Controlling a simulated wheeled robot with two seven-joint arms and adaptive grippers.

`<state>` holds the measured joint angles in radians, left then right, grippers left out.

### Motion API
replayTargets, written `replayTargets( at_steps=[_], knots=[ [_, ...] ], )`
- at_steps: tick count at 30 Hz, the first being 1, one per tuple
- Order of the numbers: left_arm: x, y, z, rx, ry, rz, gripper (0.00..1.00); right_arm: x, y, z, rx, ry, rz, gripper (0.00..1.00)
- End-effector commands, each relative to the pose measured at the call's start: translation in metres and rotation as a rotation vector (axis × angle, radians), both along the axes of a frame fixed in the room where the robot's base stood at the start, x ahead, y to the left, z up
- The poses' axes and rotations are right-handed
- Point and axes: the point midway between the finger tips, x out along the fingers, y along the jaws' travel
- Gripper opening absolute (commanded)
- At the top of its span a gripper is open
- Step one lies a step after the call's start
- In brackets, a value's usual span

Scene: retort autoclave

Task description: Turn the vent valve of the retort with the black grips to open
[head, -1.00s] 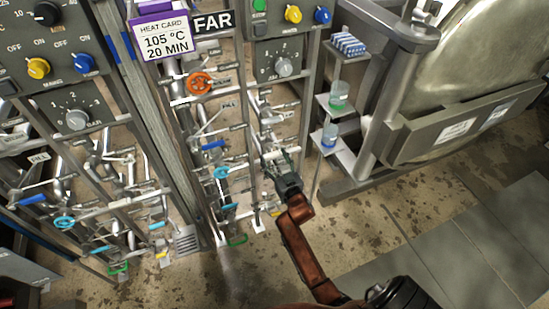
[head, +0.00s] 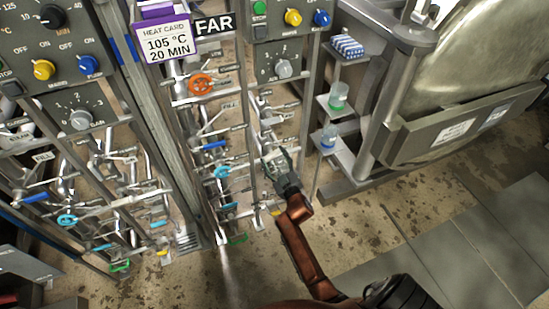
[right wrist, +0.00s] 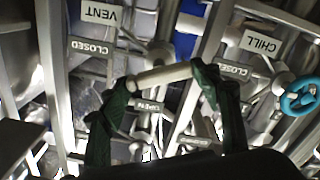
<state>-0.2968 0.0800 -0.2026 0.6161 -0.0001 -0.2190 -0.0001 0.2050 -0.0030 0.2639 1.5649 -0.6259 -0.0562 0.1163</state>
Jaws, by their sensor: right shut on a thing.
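My right gripper (head: 276,160) is at the lower right part of the far valve rack, reaching in from below. In the right wrist view its two green fingers (right wrist: 163,84) are closed at the ends of a pale, bar-like lever handle (right wrist: 160,75). The handle's pivot is not clear. I cannot make out any black grips. My left gripper is not in view.
A CHILL label (right wrist: 262,43) and a blue handwheel (right wrist: 300,96) are close on the right in the wrist view. An orange handwheel (head: 201,84) is higher on the rack. Shelves with bottles (head: 338,96) stand right of my gripper. The floor in front is open.

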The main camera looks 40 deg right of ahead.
Motion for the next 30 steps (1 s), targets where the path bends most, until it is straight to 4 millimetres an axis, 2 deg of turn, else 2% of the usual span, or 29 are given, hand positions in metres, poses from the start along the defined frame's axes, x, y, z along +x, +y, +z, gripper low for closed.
replayTargets(
  at_steps=[16,17,24,30],
  knots=[
    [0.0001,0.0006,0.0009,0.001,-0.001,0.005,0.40,0.0000,0.0003,-0.0006,-0.034,0.008,0.000,0.34],
    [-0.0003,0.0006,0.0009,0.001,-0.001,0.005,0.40,0.0000,0.0003,-0.0006,-0.034,0.008,0.000,0.58],
    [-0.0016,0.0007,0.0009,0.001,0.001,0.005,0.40,0.0000,0.0003,-0.0005,-0.034,0.008,0.000,0.75],
    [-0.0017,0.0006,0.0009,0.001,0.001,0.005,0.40,0.0000,0.0002,-0.0003,-0.034,0.008,0.000,0.75]
  ],
)
